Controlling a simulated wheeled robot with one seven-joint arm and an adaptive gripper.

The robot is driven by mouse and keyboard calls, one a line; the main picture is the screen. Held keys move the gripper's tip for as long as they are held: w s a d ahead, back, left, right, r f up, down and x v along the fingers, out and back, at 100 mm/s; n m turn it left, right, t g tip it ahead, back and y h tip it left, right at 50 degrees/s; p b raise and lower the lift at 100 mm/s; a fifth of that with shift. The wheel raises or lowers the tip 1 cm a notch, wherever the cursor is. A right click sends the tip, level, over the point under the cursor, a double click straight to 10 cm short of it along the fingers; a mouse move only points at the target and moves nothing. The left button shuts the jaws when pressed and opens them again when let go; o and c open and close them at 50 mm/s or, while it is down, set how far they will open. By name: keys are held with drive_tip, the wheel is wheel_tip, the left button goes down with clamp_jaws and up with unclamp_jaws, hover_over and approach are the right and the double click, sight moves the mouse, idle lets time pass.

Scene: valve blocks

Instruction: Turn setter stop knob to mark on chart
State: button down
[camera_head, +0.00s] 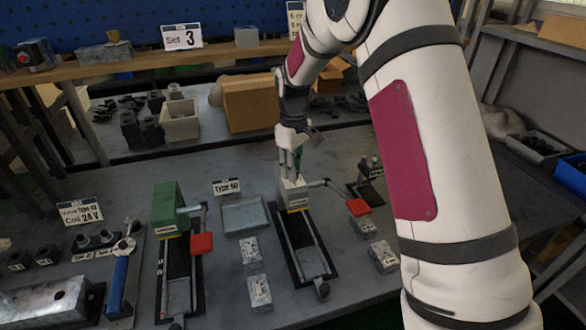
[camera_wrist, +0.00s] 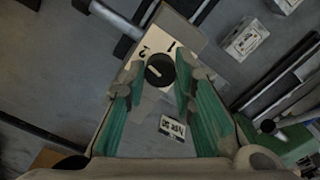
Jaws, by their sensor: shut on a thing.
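The setter stop knob (camera_wrist: 159,70) is a small black round knob with a short white line on its left part. It sits on a pale face of the setter block (camera_wrist: 182,32), with the numerals 1 and 2 beside it. My gripper (camera_wrist: 160,78) has its green-padded fingers on both sides of the knob, shut on it. In the head view my gripper (camera_head: 291,170) points down onto the grey setter block (camera_head: 293,194), and the knob is hidden there. A white sign reading "Set 3" (camera_head: 181,37) stands on the back shelf.
A lever with a red end (camera_head: 358,207) juts right from the block. A green block (camera_head: 166,207) with another red-ended lever (camera_head: 201,243) stands to the left. A "Type 50" sign (camera_head: 226,187) and an empty grey tray (camera_head: 244,216) lie between them.

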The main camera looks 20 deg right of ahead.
drive_tip(key=m+b, duration=0.1)
drive_tip(key=m, duration=0.3)
drive_tip(key=shift+a+m, duration=0.1)
drive_tip(key=shift+m, duration=0.2)
drive_tip(key=m, duration=0.3)
drive_tip(key=shift+m, duration=0.3)
drive_tip(key=m, duration=0.4)
drive_tip(key=shift+b, duration=0.35)
drive_tip(key=shift+m, duration=1.8)
drive_tip(key=c, duration=1.3)
unclamp_jaws()
drive_tip(key=shift+c, duration=0.2)
wheel_tip(320, 180, up, 12)
